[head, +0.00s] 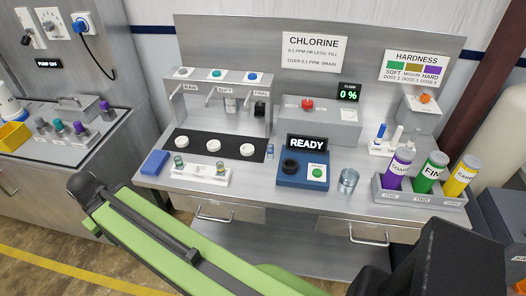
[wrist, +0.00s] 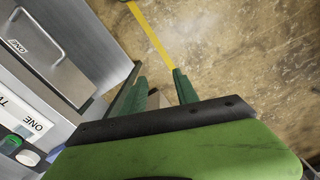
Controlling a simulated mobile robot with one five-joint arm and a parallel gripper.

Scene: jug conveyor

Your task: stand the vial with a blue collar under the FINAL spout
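In the head view the FINAL spout (head: 261,93) is the rightmost of three spouts on the back panel, below a blue knob (head: 253,78). A white round pad (head: 247,150) lies below it on the black strip (head: 230,148). A small bluish vial (head: 269,152) stands just right of the strip. A white rack (head: 200,175) in front holds small vials, one at its left (head: 179,164) and one at its right (head: 220,168). Collar colours are too small to tell surely. My gripper (wrist: 160,84) is open above the floor in the wrist view, away from the vials.
A blue block (head: 155,162) lies left of the rack. A blue READY console (head: 303,174), a clear cup (head: 348,181) and a tray of large bottles (head: 425,195) stand to the right. Drawer handles (head: 215,215) protrude from the bench front.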

